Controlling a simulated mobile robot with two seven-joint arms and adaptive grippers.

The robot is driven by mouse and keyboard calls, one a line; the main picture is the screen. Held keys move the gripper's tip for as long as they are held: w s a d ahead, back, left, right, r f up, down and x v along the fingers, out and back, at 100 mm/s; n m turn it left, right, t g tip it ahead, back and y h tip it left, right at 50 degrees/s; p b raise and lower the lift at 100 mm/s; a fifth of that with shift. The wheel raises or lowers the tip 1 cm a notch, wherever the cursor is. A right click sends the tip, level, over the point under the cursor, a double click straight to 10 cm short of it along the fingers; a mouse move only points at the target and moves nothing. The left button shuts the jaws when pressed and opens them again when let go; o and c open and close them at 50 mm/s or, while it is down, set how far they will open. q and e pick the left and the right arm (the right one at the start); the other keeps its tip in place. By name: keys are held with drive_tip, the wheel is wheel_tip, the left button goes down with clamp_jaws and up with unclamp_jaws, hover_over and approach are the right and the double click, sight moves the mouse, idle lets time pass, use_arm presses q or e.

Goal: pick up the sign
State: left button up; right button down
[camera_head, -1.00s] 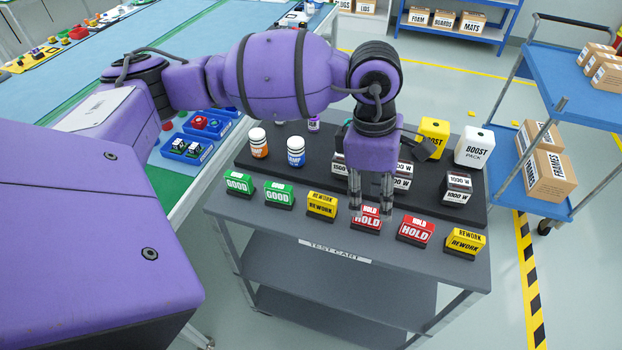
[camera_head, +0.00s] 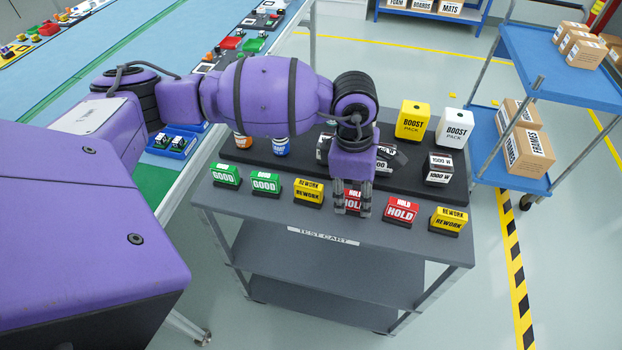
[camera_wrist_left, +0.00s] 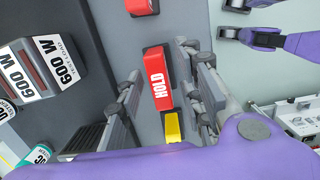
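The red HOLD sign (camera_head: 353,202) stands upright on a dark base near the front edge of the grey test cart. My left gripper (camera_head: 352,200) points down over it, with one finger on each side. In the left wrist view the sign (camera_wrist_left: 158,80) lies between the spread fingers, with a gap showing on both sides, so the gripper is open and holds nothing. The fingers hide part of the sign in the head view. Purple parts with grey ends show at the top right of the wrist view; I cannot tell whether they are my right gripper.
A yellow REWORK sign (camera_head: 308,193) stands left of the HOLD sign, and another red HOLD sign (camera_head: 401,210) stands right. Green GOOD signs (camera_head: 265,181) are farther left. Behind, 600 W boxes (camera_wrist_left: 45,68) and other goods stand on a dark raised board (camera_head: 395,175).

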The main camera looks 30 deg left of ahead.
use_arm(q)
drive_tip(key=shift+w+r, duration=0.1)
clamp_jaws()
